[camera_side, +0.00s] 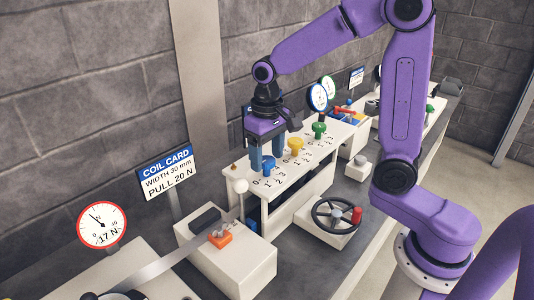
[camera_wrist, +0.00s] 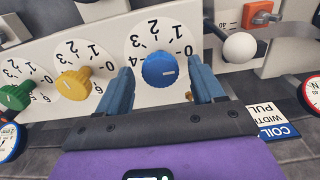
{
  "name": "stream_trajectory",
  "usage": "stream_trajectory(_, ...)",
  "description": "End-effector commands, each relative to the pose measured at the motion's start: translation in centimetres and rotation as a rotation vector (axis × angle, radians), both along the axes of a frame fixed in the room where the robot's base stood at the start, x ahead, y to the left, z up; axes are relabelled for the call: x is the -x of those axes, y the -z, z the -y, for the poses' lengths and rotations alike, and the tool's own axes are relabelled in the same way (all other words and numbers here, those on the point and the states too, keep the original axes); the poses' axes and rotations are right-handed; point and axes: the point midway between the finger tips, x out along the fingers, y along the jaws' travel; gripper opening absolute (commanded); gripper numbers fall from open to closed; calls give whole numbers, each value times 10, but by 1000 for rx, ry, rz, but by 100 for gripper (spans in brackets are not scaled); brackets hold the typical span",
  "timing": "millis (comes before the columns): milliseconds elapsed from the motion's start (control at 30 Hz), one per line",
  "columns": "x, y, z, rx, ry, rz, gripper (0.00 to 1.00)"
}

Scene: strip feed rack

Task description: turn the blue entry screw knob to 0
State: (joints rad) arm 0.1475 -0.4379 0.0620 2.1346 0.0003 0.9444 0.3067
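The blue entry screw knob (camera_wrist: 159,69) sits on a white panel, ringed by printed numbers from 0 to 4. The 0 is at the right of the dial in the wrist view. A short pale mark shows on the knob, but I cannot tell which number it points to. My gripper (camera_wrist: 166,86) is open, its two blue fingers on either side of the knob with gaps showing. In the side view my gripper (camera_side: 263,158) points down over the near end of the panel, and its fingers mostly hide the blue knob.
A yellow knob (camera_wrist: 73,84) and a green knob (camera_wrist: 15,97) share the panel. A white ball (camera_wrist: 239,47) stands close to the right finger. A coil card (camera_side: 166,171) reads width 30 mm, pull 20 N. A gauge (camera_side: 102,224) shows 17 N. A handwheel (camera_side: 334,214) stands in front.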

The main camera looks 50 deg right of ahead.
Motion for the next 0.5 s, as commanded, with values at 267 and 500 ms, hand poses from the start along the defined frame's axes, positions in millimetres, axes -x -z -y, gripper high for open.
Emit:
stream_trajectory(267, 0, -2, 0, 0, -1, 0, 67)
stream_trajectory(500, -1, -35, 0, -2, -1, 7, 67)
